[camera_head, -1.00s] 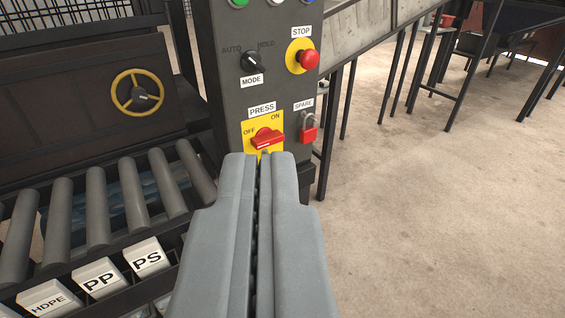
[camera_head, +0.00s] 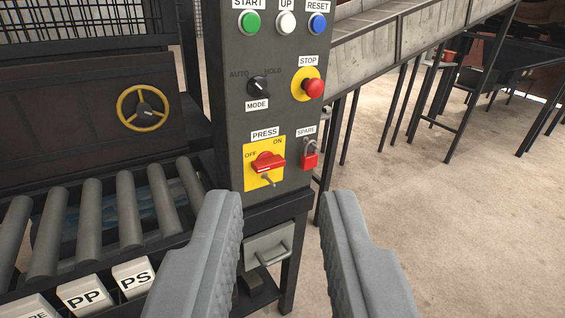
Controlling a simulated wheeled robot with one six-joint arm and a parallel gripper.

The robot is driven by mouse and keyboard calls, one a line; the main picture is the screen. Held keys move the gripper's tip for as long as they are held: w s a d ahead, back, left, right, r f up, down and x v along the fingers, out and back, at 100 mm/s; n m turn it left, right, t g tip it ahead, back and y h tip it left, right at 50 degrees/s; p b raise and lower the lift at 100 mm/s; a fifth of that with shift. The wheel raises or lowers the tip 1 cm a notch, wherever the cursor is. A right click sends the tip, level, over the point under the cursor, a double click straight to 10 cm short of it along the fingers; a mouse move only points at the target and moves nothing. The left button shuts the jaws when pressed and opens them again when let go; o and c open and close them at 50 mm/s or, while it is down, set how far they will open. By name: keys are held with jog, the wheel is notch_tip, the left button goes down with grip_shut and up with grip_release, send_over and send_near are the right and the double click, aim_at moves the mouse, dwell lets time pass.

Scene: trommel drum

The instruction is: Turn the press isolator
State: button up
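The press isolator (camera_head: 268,163) is a red rotary handle on a yellow plate, low on the grey control panel (camera_head: 231,110). The label PRESS is above it, with OFF at its left and ON at its upper right. The handle lies nearly level, tilted slightly up to the right. A small grey metal piece (camera_head: 268,180) hangs just below the handle. My gripper (camera_head: 281,205) is open and empty, its two grey fingers wide apart, below and in front of the isolator and not touching it.
A red padlock (camera_head: 309,160) labelled SPARE hangs right of the isolator. Above are the red STOP button (camera_head: 313,88), the MODE knob (camera_head: 258,87) and green, white and blue buttons. Rollers (camera_head: 130,205) lie at left. Open floor (camera_head: 440,220) is at right.

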jog(key=w+d+f+n+t, duration=0.1)
jog(key=w+d+n, duration=0.15)
jog(key=w, duration=0.35)
jog(key=w+d+f+n, duration=0.1)
jog(key=w+f+n, duration=0.15)
jog(key=w, duration=0.25)
jog(key=n+g+y, duration=0.3)
jog(key=n+y, duration=0.6)
jog(key=n, duration=1)
send_near(272, 168)
jog(key=x, duration=0.9)
jog(key=shift+r, duration=0.1)
jog(key=shift+c, duration=0.3)
grip_shut()
